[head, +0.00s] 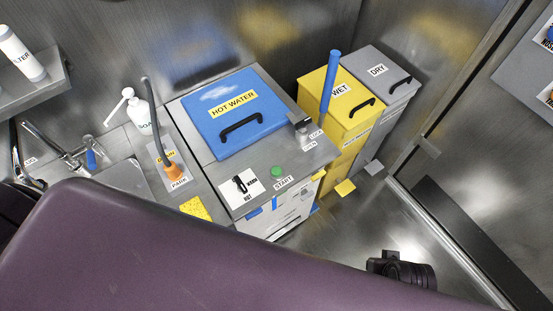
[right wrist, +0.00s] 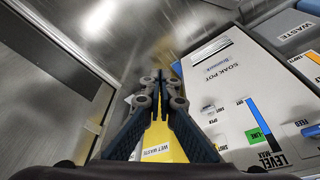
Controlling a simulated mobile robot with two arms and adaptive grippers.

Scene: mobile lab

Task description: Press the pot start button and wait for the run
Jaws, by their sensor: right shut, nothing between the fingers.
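The pot has a blue lid (head: 236,112) marked HOT WATER, closed on a steel top. The green start button (head: 277,171) is on the front part of that top, beside the START label (head: 283,182). In the right wrist view the pot's light front panel (right wrist: 225,72) reads SOAK POT, with a blue level strip (right wrist: 262,125) below. The start button cannot be made out there. My right gripper (right wrist: 159,80) is shut and empty, left of the panel and apart from it. My left gripper is not in view.
A knob (head: 240,184) and a lock/open latch (head: 302,128) sit on the pot top. A yellow WET bin (head: 355,95) and a grey DRY bin (head: 390,65) stand to the right. An orange-ended hose (head: 174,171) is at the left. My purple arm covers the lower left.

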